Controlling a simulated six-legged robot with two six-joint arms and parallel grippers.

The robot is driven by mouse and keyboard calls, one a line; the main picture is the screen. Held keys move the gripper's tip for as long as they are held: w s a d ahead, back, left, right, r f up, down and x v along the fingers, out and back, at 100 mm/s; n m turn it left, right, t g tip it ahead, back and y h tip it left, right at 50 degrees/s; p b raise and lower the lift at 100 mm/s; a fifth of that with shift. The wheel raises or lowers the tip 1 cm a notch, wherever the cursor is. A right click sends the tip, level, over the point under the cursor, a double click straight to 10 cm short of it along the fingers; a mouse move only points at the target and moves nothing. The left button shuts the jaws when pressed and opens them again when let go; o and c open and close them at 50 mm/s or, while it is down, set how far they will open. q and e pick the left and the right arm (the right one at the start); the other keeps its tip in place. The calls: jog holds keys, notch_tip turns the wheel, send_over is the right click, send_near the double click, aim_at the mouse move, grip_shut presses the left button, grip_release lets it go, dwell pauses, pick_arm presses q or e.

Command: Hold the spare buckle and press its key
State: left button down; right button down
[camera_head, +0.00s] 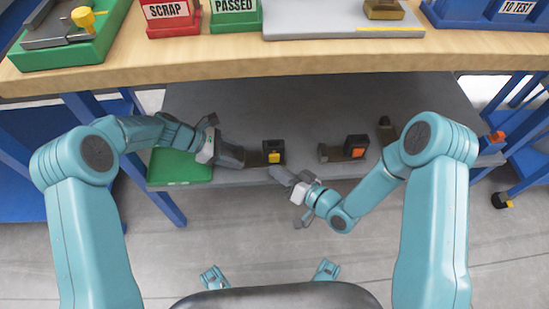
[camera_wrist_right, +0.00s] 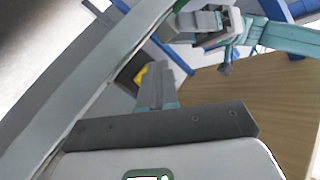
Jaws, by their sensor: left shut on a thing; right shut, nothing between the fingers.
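A dark buckle (camera_head: 273,146) with a yellow key (camera_head: 274,157) lies on the grey lower shelf, with a short brown strap on its left. My left gripper (camera_head: 236,156) is shut at the left end of this strap piece; its fingers hide the exact grip. My right gripper (camera_head: 278,175) is shut and empty, just in front of the buckle near the shelf's front edge, apparently apart from the key. In the right wrist view the yellow key (camera_wrist_right: 142,75) shows just beyond the shut fingertips (camera_wrist_right: 154,70), and my left gripper (camera_wrist_right: 205,24) is above.
A second buckle with an orange key (camera_head: 356,152) lies to the right on the shelf (camera_head: 310,105); another dark piece (camera_head: 386,130) is beyond it. A green tray (camera_head: 180,166) is at left. Above, the wooden tabletop (camera_head: 330,55) bears scrap and passed bins and overhangs the shelf.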

jog(key=shift+w, duration=0.1)
jog(key=shift+w, duration=0.35)
jog(key=shift+w, duration=0.5)
dwell(0.8)
jog(key=shift+s, duration=0.95)
jog(key=s, duration=0.5)
dwell(0.5)
